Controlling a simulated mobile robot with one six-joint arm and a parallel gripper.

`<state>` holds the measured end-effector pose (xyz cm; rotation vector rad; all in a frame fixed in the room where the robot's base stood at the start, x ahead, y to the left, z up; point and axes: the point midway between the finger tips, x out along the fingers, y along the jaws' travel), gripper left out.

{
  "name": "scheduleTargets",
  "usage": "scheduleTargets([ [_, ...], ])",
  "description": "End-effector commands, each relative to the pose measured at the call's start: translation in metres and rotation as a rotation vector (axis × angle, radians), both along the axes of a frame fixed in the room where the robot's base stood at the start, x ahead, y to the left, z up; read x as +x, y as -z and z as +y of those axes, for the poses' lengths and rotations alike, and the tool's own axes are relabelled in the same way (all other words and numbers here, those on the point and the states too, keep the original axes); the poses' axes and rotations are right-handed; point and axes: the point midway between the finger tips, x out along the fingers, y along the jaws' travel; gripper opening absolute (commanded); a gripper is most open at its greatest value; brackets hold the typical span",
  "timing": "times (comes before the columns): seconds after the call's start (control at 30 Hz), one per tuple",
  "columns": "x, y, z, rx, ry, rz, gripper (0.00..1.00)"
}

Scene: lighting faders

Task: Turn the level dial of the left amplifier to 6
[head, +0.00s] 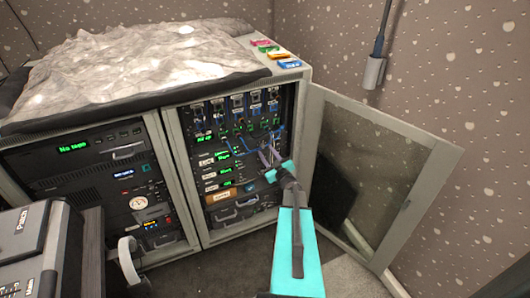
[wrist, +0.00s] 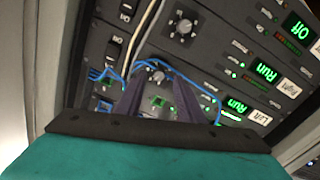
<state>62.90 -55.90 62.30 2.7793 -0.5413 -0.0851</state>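The left amplifier shows in the wrist view as a dark panel with a white "Left" label (wrist: 258,117) and a green "Run" display (wrist: 236,104). In the head view its label (head: 205,161) is small and hard to read. A small grey dial (wrist: 158,76) shows between my fingers; I cannot tell whether it belongs to the left amplifier, and its setting is unreadable. A green display (wrist: 158,102) sits by it. My gripper (wrist: 158,84) is open, its two dark fingers apart on either side of the dial. In the head view my gripper (head: 266,155) reaches into the rack; contact cannot be told.
The "Right" amplifier label (wrist: 287,87) and an "Off" display (wrist: 299,28) are nearby. Another dial (wrist: 184,27) sits higher in the wrist view. Blue cables (wrist: 205,88) run close around my fingers. The open glass door (head: 375,165) stands right of my arm.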

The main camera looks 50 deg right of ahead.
Motion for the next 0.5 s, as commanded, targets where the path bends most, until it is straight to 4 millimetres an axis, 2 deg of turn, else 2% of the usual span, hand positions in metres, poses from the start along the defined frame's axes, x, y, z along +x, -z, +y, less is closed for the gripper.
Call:
scheduleTargets([
  [0.5,-0.057,0.000,0.024,0.000,0.000,0.000,0.35],
])
